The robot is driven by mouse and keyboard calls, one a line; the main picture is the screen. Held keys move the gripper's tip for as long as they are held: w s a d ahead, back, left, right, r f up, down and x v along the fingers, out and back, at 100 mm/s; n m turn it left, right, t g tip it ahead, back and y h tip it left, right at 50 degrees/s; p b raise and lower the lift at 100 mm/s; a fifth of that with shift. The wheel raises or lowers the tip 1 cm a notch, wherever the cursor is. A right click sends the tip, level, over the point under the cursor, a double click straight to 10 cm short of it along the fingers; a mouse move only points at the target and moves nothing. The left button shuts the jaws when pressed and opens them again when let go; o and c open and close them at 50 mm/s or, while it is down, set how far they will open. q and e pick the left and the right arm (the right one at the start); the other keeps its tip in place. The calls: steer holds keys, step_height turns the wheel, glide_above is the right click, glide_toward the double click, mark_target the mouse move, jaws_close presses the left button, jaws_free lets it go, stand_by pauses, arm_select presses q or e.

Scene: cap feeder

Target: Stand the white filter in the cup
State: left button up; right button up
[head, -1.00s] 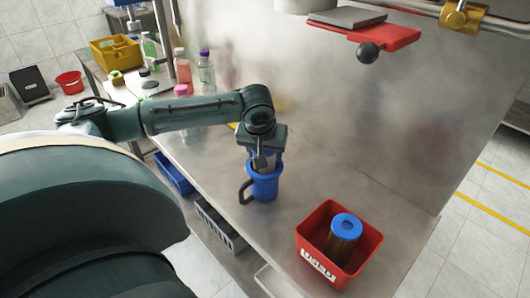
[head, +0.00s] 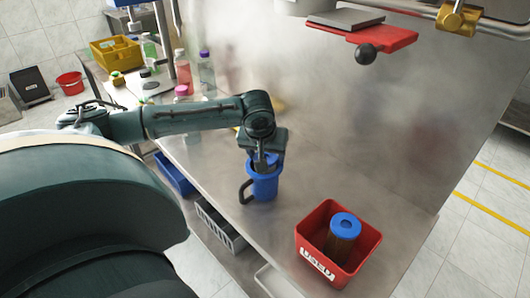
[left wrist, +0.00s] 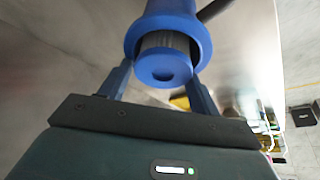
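The blue cup (head: 264,187) with its dark handle stands on the metal table. In the left wrist view the cup (left wrist: 172,18) shows from above, with a ribbed filter (left wrist: 165,43) inside it. The filter looks grey in the shade, and its blue end cap (left wrist: 165,68) sticks out of the cup toward my wrist. My left gripper (head: 262,162) is right over the cup, pointing down. In the left wrist view its fingers (left wrist: 160,72) are spread on both sides of the cap, with gaps showing. The filter's lower part is hidden in the cup. My right gripper is not in view.
A red bin (head: 313,232) marked USED holds a brown filter with a blue cap (head: 345,226), right of the cup. Several bottles (head: 207,70) stand at the table's back left. A red plate with a black knob (head: 365,53) hangs above. The table between cup and bin is clear.

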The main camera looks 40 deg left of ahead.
arm_select(q)
steer(key=shift+o, duration=0.4)
steer(key=shift+s+f, duration=0.3)
steer(key=shift+f, duration=0.35)
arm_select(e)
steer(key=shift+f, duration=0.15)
arm_select(q)
steer(key=shift+r, duration=0.2)
steer(key=w+v, duration=0.1)
steer(key=v, duration=1.2)
steer(key=shift+a+r+p, duration=0.2)
steer(key=shift+p, duration=0.15)
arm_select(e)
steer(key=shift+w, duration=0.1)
